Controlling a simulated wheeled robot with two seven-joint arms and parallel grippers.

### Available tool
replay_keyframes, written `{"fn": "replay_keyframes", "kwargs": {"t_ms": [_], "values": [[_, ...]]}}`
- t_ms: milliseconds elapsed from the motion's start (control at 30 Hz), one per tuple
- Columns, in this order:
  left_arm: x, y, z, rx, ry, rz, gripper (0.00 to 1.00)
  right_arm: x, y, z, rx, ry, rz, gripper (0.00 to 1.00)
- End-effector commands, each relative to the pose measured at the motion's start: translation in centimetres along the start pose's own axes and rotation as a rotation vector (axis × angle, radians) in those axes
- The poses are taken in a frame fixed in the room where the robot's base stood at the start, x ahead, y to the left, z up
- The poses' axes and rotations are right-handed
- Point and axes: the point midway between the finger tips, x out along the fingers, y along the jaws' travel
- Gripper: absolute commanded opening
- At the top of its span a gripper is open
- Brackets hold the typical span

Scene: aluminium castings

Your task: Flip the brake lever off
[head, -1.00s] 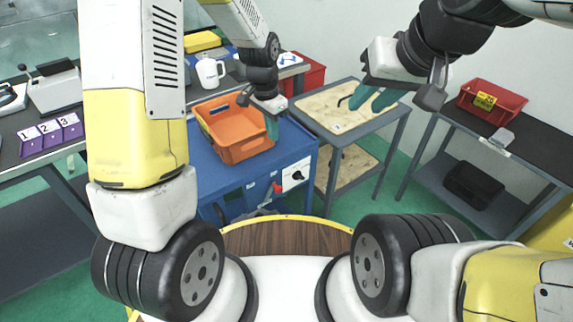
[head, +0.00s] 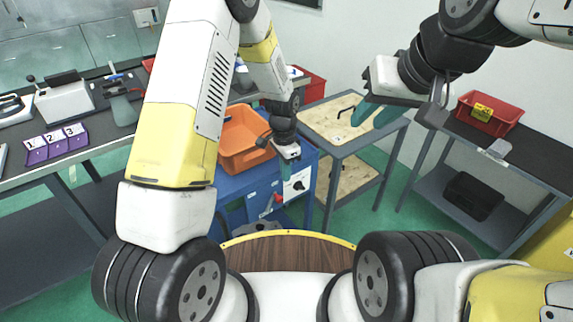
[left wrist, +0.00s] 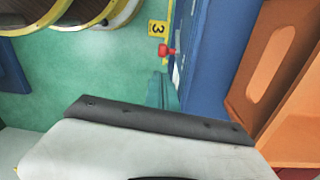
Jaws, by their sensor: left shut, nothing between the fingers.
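A red-knobbed lever (head: 278,198) sticks out from the front of the blue cart (head: 240,184), beside a white panel with a black knob (head: 299,185). I take it for the brake lever; its red knob also shows in the left wrist view (left wrist: 165,50). My left gripper (head: 287,168) is shut and empty, by the cart's front edge above the lever. In the left wrist view its teal fingers (left wrist: 160,92) point towards the red knob, apparently apart from it. My right gripper (head: 378,112) hangs at the wooden-topped table, its teal fingers apart and empty.
An orange bin (head: 240,142) stands on the cart, close behind my left gripper. A grey table (head: 345,118) stands right of the cart. A red bin (head: 489,112) sits on the right bench. Green floor in front of the cart looks free.

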Motion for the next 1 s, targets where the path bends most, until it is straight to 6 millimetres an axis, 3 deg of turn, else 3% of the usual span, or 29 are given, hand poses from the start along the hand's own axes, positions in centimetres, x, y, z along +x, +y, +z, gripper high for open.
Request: {"fn": "replay_keyframes", "kwargs": {"t_ms": [300,500,1000], "values": [[5.7,0.1,0.1,0.000,-0.004,0.003,0.00,0.0,0.0,0.0,0.000,0.000,0.000,0.30],[8.3,0.0,0.1,-0.001,-0.002,0.001,0.00,0.0,0.0,0.0,0.000,0.000,0.000,0.30],[9.2,0.0,0.0,-0.001,0.000,0.000,0.00,0.0,0.0,0.0,0.000,0.000,0.000,0.30]]}}
